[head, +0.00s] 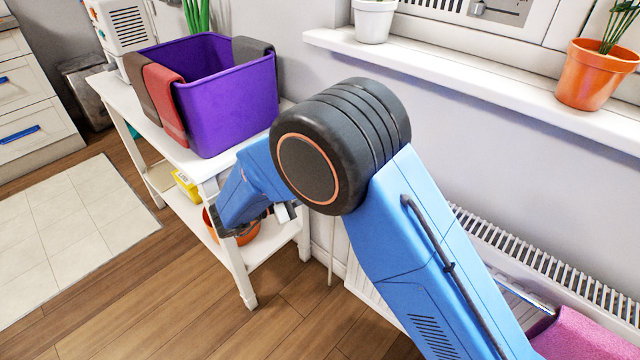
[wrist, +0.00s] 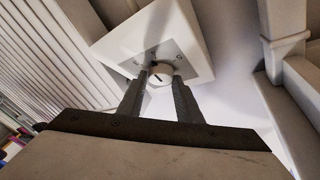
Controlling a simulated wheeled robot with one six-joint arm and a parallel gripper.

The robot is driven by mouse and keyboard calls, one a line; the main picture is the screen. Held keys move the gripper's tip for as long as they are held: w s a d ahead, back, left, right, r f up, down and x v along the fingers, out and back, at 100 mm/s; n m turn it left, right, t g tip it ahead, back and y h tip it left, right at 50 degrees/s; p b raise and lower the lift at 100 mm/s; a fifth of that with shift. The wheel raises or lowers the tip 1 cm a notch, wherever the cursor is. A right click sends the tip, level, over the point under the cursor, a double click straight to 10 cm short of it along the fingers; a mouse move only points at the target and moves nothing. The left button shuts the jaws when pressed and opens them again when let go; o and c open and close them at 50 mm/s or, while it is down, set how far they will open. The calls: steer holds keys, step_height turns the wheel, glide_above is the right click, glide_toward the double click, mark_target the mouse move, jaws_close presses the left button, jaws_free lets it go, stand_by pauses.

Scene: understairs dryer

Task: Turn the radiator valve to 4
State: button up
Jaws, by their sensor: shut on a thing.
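In the wrist view the radiator valve (wrist: 162,70) is a small pale round knob with a dark mark. It sits in front of a grey plate (wrist: 185,52) with small markings, too small to read, on a white square block. My gripper (wrist: 161,84) is shut on the knob, with one grey finger on each side of it. I cannot tell which number the valve points to. In the head view my blue arm hides the valve and most of the gripper.
The ribbed white radiator (head: 560,265) runs along the wall under the window sill (head: 470,75). A white table (head: 215,180) holding a purple bin (head: 230,105) with cloths over its rim stands close to my arm. Wooden floor (head: 170,290) is clear in front.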

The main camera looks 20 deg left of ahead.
steer(key=shift+m+g, duration=0.4)
steer(key=shift+m, duration=0.4)
steer(key=o, duration=0.8)
steer(key=shift+c, duration=0.2)
